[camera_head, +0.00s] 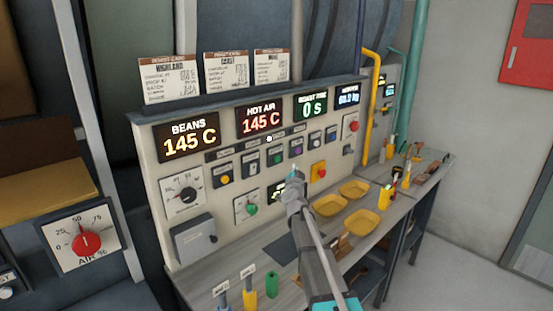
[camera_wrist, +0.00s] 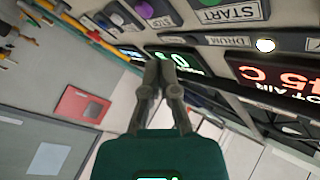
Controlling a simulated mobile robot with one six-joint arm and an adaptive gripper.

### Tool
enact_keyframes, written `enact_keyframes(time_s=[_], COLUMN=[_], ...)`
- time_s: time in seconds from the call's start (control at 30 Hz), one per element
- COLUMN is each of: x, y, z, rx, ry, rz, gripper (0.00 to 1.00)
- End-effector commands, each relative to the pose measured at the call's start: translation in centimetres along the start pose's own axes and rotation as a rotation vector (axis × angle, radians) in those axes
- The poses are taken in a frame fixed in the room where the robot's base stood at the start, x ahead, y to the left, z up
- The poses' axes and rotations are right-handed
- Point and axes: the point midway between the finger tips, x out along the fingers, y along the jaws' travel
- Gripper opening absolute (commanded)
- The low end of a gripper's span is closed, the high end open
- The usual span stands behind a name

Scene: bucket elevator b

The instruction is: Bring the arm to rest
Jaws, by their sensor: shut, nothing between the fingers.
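My arm (camera_head: 318,250) reaches up from the bottom of the head view, in front of the grey control panel (camera_head: 150,150). Its far end is before the panel's lower middle and hides part of a small display. In the wrist view my gripper (camera_wrist: 166,62) has its two fingers together, with nothing between them. The fingers overlap the green-lit roast time display (camera_wrist: 182,60) in that view; whether they touch the panel cannot be told. The finger tips are too small to read in the head view.
The panel carries knobs, buttons and a yellow-plated red button (camera_head: 318,171). The bench below holds yellow trays (camera_head: 330,205), coloured-handled tools and a green cylinder (camera_head: 271,284). A yellow pipe (camera_head: 371,100) rises beside the panel. Floor (camera_head: 440,260) at right is clear.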

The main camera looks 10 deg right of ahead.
Motion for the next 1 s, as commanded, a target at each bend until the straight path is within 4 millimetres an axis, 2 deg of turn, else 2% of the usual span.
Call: enact_keyframes(time_s=[0.27,0.47,0.73,1.0], x=[-1.4,-4.6,-11.6,-20.2], y=[-0.3,-0.7,0.2,3.2], z=[1.1,3.6,8.1,11.2], rx=[-0.028,-0.094,-0.218,-0.345], ry=[-0.074,-0.252,-0.585,-0.923], rz=[-0.028,-0.077,-0.109,-0.061], gripper=[0.00,0.00,0.00,0.00])
